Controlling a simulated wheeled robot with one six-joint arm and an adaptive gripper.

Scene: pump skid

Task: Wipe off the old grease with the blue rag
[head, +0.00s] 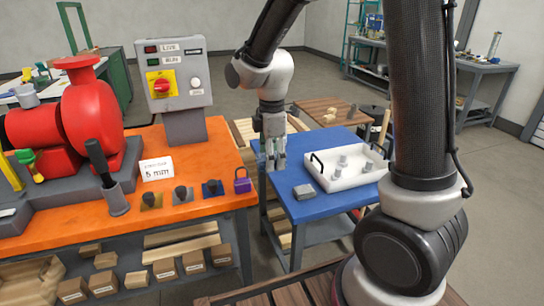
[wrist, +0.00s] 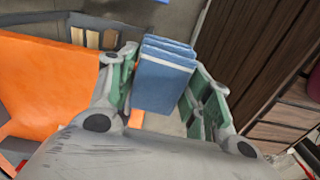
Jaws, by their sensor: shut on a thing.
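My gripper (head: 271,160) points down at the left edge of the blue-topped table, near the gap beside the orange bench. In the wrist view its green-sided fingers are closed on the blue rag (wrist: 165,78), a folded, layered pad between them. In the head view the rag is hardly distinguishable from the blue tabletop behind it. The red pump (head: 88,118) stands on the orange bench at the left. I cannot make out any old grease on it or elsewhere.
The orange bench (head: 150,215) carries a grey control box (head: 175,80), a "5 mm" card (head: 157,169), several small knobs and a purple padlock (head: 242,181). The blue table (head: 330,208) holds a white tray (head: 352,182) and a grey block (head: 304,192). Floor shows between the furniture.

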